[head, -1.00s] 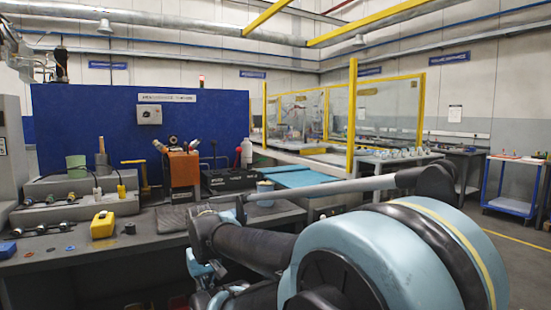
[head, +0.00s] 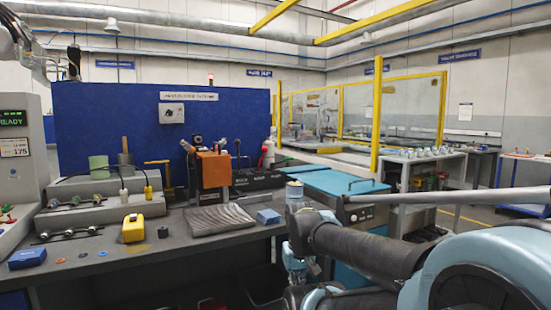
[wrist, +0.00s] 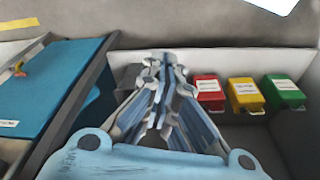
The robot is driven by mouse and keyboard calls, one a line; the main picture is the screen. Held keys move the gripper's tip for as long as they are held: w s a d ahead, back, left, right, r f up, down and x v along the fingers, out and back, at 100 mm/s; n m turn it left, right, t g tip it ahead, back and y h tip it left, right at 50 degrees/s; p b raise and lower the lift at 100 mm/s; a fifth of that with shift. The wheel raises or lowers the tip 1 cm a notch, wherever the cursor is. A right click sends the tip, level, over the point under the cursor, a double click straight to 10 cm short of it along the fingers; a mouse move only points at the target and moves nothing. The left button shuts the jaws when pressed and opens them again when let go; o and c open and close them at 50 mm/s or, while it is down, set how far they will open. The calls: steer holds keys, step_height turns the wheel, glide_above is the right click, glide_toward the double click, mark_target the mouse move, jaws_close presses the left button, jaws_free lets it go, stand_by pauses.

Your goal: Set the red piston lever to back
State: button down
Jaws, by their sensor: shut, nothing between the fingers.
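I cannot pick out the red piston lever with certainty. An orange block fixture (head: 213,168) stands on the workbench in the head view, with small lever-like parts at its top. My gripper (wrist: 165,62) is shut and empty in the wrist view, pointing toward a pale-walled space with small bins. It is far from the orange fixture. In the head view my arm fills the lower right.
The bench (head: 110,265) holds a yellow box (head: 133,228), a blue box (head: 27,258) and a grey ribbed mat (head: 218,219). A blue-topped cabinet (head: 335,182) stands right of the bench.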

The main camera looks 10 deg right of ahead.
steer(key=w+a+r+m+t+y, duration=0.1)
steer(key=w+r+m, duration=0.3)
steer(key=w+r, duration=0.2)
steer(key=w+a+r+m+t+y, duration=0.1)
steer(key=w+r+m+t+y, duration=0.1)
steer(key=w+r+m, duration=0.3)
steer(key=w+a+r+m+t+y, duration=0.1)
steer(key=w+r+m, duration=0.4)
steer(key=w, duration=0.6)
steer(key=shift+a+r+y, duration=0.15)
steer(key=shift+r+y, duration=0.1)
steer(key=shift+r, duration=0.25)
steer(key=shift+a+r+y, duration=0.15)
steer(key=shift+r+y, duration=0.1)
steer(key=shift+r, duration=0.25)
steer(key=w+d+r+m+t, duration=0.2)
steer(key=w+d+r+m, duration=0.1)
steer(key=w+r+m, duration=0.2)
steer(key=w+d+r+m+t, duration=0.2)
steer(key=w+d+r+m, duration=0.2)
steer(key=w, duration=0.5)
steer(key=w+d+r+m+t+y, duration=0.1)
steer(key=w+d+r+m+t, duration=0.1)
steer(key=w+d+r+m, duration=0.2)
steer(key=w+r+m, duration=0.2)
steer(key=w+m, duration=0.1)
steer(key=w, duration=0.1)
steer(key=shift+w, duration=0.1)
